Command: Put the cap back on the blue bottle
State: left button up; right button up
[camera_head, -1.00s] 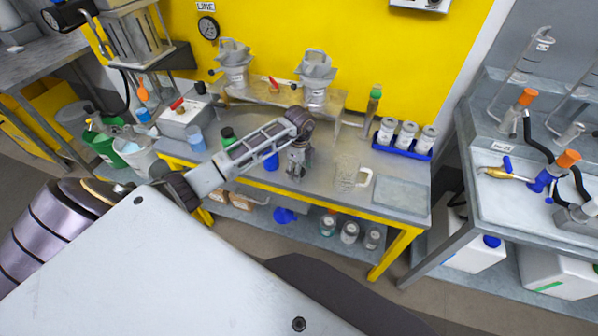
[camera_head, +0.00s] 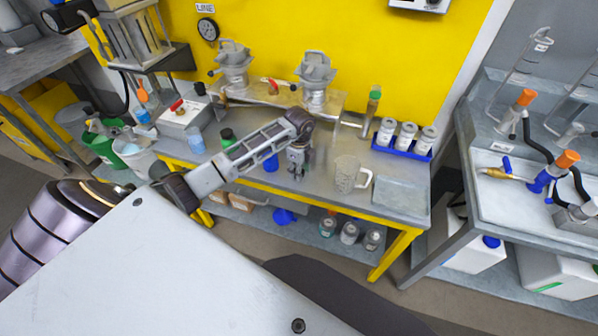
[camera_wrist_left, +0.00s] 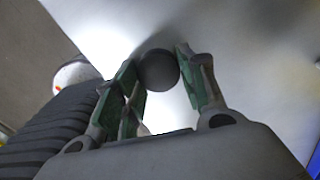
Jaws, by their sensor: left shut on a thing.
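My left gripper (camera_head: 297,174) hangs over the workbench in the head view, pointing down. In the left wrist view its fingers (camera_wrist_left: 163,85) are shut on a small dark round cap (camera_wrist_left: 158,70). The cap is too small to make out in the head view. The blue bottle (camera_head: 271,162) stands on the bench just left of the gripper, partly hidden by my left forearm. Its top cannot be seen clearly. Gripper and bottle appear apart. My right gripper is not in view.
A clear handled beaker (camera_head: 346,175) stands right of the gripper. A blue tray (camera_head: 402,151) with white-lidded jars is at the back right. A metal rack (camera_head: 262,96) runs along the back.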

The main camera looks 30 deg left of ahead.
pick_arm(q)
jog(key=shift+r, duration=0.1)
notch_tip(320, 180, up, 10)
dwell(0.6)
dwell(0.4)
